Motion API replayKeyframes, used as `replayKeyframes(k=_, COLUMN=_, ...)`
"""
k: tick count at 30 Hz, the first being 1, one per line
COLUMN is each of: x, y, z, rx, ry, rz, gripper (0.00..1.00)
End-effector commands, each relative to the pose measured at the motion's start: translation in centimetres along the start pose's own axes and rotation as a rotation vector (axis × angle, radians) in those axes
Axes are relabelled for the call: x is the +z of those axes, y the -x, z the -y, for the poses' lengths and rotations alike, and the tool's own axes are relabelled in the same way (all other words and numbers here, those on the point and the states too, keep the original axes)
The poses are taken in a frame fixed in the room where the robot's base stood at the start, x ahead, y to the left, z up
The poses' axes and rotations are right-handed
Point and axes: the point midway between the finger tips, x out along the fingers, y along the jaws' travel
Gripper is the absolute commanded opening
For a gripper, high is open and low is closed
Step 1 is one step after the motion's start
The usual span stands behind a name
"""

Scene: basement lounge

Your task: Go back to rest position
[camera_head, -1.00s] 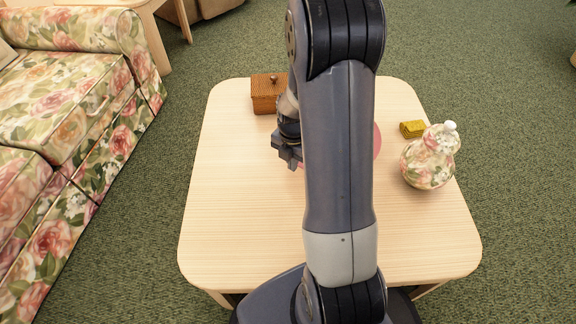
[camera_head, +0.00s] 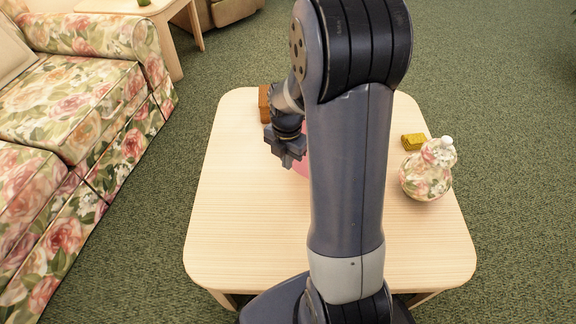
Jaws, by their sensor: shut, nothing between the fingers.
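My gripper (camera_head: 287,158) is shut and empty. It hangs above the pale wooden table (camera_head: 240,220), left of my own arm, with its fingers pointing down. A pink round mat (camera_head: 301,172) lies on the table, mostly hidden behind my arm. A brown wicker box (camera_head: 264,104) stands at the table's far left, partly hidden by my gripper and wrist.
A small yellow box (camera_head: 413,142) and a floral gourd-shaped vase (camera_head: 427,172) with a white stopper stand on the table's right side. A floral sofa (camera_head: 75,110) is at left. The table's front left is bare. Green carpet (camera_head: 500,120) is open at right.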

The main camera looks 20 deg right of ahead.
Motion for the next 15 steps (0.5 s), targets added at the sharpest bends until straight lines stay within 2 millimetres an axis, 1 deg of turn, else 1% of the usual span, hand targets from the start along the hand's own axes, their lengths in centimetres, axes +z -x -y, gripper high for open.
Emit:
replayKeyframes(k=1, x=0.01, y=0.51, z=0.0, rx=0.0, ry=0.0, rz=0.0, gripper=0.0)
replayKeyframes(k=4, x=0.0, y=0.79, z=0.02, rx=-0.001, ry=0.0, rz=-0.001, gripper=0.0)
replayKeyframes(k=15, x=-0.01, y=0.56, z=0.02, rx=-0.001, ry=0.0, rz=-0.001, gripper=0.0)
